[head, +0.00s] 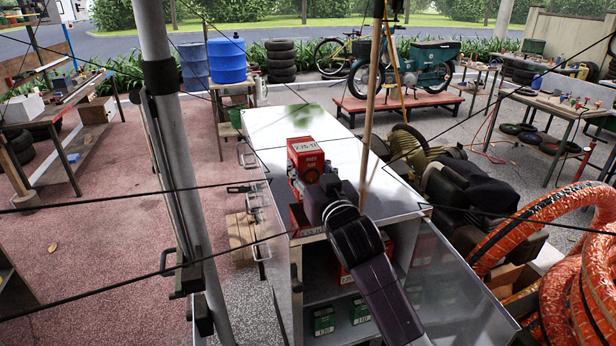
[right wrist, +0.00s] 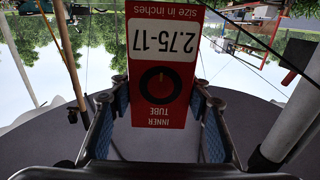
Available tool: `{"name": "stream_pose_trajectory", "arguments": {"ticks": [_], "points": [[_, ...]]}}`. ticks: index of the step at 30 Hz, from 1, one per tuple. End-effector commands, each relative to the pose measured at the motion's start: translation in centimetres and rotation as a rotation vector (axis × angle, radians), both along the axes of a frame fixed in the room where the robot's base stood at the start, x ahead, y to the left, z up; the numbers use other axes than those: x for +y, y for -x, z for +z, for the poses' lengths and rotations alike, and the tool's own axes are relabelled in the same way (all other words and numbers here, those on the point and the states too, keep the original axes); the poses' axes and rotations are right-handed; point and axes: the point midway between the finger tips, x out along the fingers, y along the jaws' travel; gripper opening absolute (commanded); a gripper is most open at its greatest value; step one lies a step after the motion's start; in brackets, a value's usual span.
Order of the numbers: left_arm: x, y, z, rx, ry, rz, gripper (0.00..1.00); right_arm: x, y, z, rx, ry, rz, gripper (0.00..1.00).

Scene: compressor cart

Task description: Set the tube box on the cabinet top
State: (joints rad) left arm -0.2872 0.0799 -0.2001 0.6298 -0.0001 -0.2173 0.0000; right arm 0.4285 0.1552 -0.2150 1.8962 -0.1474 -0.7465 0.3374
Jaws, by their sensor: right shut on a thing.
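The red tube box (head: 306,158), with a white size label, is over the cabinet top (head: 275,122) near its front part. I cannot tell whether its base touches the metal. My right gripper (head: 322,190) is shut on the box, and its arm comes from the lower right and hides part of it. In the right wrist view the box (right wrist: 160,110) appears upside down between the two blue-padded fingers. A red patch shows below the gripper; I cannot tell if it is the same box. My left gripper is not in view.
The cabinet's front is open, with red boxes (head: 387,247) and green boxes (head: 324,320) on its shelves. Orange coiled tubes (head: 560,255) stand at the right. Thin dark lines cross the view. The rear cabinet top is clear.

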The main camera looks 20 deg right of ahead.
Motion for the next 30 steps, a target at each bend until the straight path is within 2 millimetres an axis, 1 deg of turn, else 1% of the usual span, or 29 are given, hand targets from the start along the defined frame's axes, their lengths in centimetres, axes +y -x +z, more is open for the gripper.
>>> {"name": "stream_pose_trajectory", "arguments": {"ticks": [1,3,6,10,17,18,22,23,30], "points": [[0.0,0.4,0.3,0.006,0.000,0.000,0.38,0.0,0.0,-0.9,0.005,0.000,0.000,0.11],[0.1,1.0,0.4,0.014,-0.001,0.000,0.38,0.0,0.0,-2.0,0.005,-0.002,0.000,0.11],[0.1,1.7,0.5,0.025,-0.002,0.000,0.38,0.0,0.0,-2.9,0.001,0.000,0.000,0.11],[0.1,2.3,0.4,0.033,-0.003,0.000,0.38,0.0,0.0,-3.1,-0.002,0.000,0.000,0.11],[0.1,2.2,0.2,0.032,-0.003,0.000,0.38,0.0,0.0,-3.3,-0.001,-0.001,0.000,0.11],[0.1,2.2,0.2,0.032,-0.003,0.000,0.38,0.0,0.0,-3.6,0.003,-0.001,0.000,0.45],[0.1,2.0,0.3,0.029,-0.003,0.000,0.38,0.0,0.0,-3.5,0.003,-0.001,0.000,0.60],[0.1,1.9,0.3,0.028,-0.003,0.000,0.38,0.0,0.0,-3.5,0.003,0.000,0.000,0.62],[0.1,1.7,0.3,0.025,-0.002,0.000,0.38,0.0,0.0,-3.4,0.003,0.000,0.000,0.62]]}}
